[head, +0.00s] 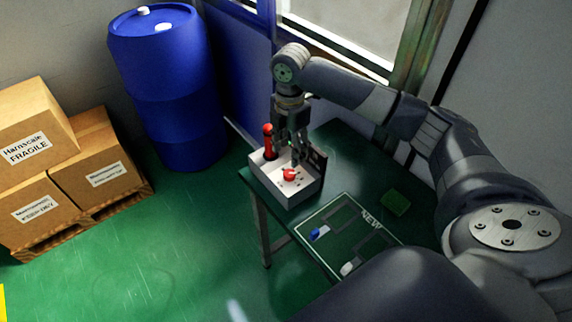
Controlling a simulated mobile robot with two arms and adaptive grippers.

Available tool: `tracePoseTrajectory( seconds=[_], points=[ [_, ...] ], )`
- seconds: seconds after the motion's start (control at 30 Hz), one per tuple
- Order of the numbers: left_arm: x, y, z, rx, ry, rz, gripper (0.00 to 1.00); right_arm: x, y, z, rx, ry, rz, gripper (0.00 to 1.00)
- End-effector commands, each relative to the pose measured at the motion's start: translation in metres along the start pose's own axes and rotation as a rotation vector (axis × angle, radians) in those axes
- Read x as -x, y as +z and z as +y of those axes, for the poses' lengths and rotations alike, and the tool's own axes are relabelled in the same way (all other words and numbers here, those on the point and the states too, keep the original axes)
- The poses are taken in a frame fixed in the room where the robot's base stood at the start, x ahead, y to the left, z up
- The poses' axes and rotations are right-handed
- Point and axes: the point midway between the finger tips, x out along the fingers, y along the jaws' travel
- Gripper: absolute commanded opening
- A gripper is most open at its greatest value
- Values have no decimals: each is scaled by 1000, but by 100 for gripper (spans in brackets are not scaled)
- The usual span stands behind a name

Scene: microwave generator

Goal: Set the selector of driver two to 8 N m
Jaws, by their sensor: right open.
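A white box (285,196) stands on the dark green table, near its far left corner. A red knob (290,175) with small dark marks around it sits on its upper face. A red upright handle-like thing (268,133) stands at the back left of the box. My right gripper (292,155) points down over the box, open, its fingers just behind and above the red knob. I cannot tell whether they touch anything. The selector's numbers and any driver label are too small to read. My left gripper is out of view.
A marked area labelled NEW (371,217) holds a blue-ended piece (318,233) and a whitish-ended piece (348,268). A green block (396,203) lies to the right. A blue barrel (170,90) and cartons (95,160) on a pallet stand left, on the floor.

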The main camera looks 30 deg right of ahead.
Motion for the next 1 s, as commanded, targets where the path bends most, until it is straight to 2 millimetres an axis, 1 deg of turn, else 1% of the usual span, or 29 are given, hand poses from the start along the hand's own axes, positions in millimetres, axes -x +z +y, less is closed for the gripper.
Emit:
tracePoseTrajectory(
  seconds=[0.03,0.2,0.3,0.4,0.5,0.6,0.67,0.73,0.87,0.9,0.97,1.0],
  points=[
    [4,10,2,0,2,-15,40,-10,0,-2,0,-6,-1,50],
    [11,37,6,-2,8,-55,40,-43,0,-1,-1,-5,0,50],
    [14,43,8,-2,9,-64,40,-60,0,-1,0,-4,0,50],
    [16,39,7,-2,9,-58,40,-74,0,-1,0,-3,-1,50],
    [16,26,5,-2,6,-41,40,-82,0,0,-1,-1,-1,50],
    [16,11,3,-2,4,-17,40,-86,0,0,0,0,-1,50],
    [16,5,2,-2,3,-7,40,-88,0,0,0,1,-1,50],
    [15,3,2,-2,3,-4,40,-88,0,0,0,1,-1,50],
    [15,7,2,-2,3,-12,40,-88,0,0,0,1,-1,50],
    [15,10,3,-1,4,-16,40,-88,0,0,0,1,-1,40],
    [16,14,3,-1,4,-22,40,-88,0,0,0,1,-1,27],
    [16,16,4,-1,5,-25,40,-88,0,0,0,1,-1,18]
  ],
)
